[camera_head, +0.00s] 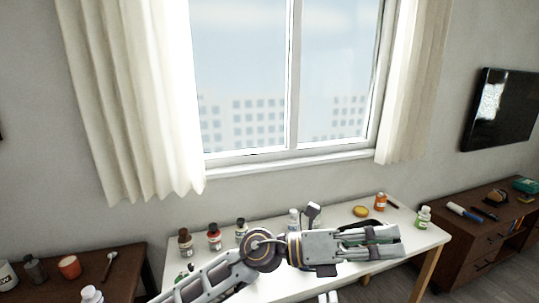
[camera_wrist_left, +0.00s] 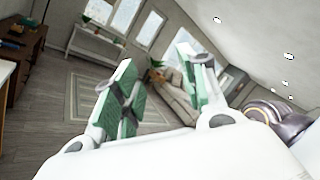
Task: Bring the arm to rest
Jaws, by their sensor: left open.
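My left arm (camera_head: 215,279) reaches in from the bottom left, bends at a dark round joint and stretches to the right over the white table (camera_head: 425,233). My left gripper (camera_head: 396,240) is at the right part of the table, pointing right. In the left wrist view its two green-padded fingers (camera_wrist_left: 155,60) stand apart with nothing between them. The view between them is of the room's floor, a sofa and a far wall, tilted.
Bottles (camera_head: 214,236) stand at the table's back left. A yellow item (camera_head: 361,211), an orange bottle (camera_head: 380,201) and a green-labelled bottle (camera_head: 423,217) are near the gripper. Brown cabinets flank the table, left (camera_head: 125,262) and right (camera_head: 470,243). A window (camera_head: 290,80) is behind.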

